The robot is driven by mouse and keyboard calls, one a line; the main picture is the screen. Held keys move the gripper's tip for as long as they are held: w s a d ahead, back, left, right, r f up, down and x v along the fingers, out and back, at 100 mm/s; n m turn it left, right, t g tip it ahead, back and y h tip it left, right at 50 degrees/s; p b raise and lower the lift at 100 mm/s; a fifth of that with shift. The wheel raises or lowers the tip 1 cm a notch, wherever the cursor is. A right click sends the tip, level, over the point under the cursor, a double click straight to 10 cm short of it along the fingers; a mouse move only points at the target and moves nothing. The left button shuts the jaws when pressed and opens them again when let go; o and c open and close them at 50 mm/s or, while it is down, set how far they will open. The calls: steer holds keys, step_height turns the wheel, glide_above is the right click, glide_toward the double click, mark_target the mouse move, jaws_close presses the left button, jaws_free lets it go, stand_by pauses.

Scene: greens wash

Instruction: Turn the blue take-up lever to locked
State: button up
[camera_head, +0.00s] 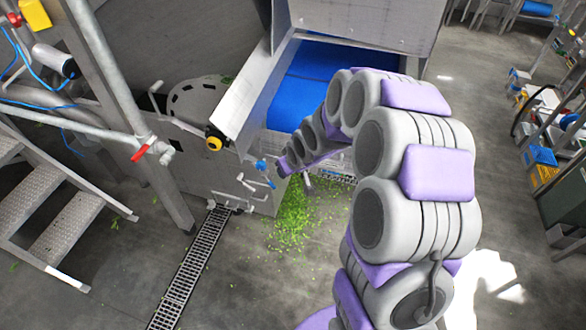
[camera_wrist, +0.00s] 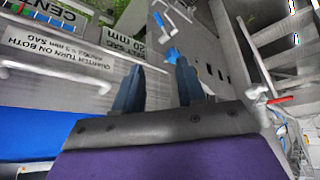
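The blue take-up lever (camera_head: 264,167) sits on the side of the grey metal machine, just left of the end of my arm. In the wrist view a small blue part of it (camera_wrist: 172,54) shows just beyond my fingertips. My gripper (camera_wrist: 160,66) is open, with its two dark fingers apart and nothing between them. The fingers point toward the lever, and I see no clear contact. In the head view the gripper end (camera_head: 283,168) is small and partly hidden by my arm, so its exact gap to the lever is unclear.
A label plate (camera_wrist: 60,50) reads "quarter turn on both". A blue belt (camera_head: 320,75) lies in the machine. A red-handled valve (camera_head: 140,153) and metal steps (camera_head: 55,215) stand left. A floor drain (camera_head: 190,265) and spilled greens (camera_head: 295,220) lie below.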

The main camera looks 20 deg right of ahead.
steer(key=shift+s+r+g, duration=0.3)
steer(key=shift+s+r, duration=0.3)
steer(key=shift+s, duration=0.35)
steer(key=shift+o, duration=0.2)
steer(key=shift+d, duration=0.1)
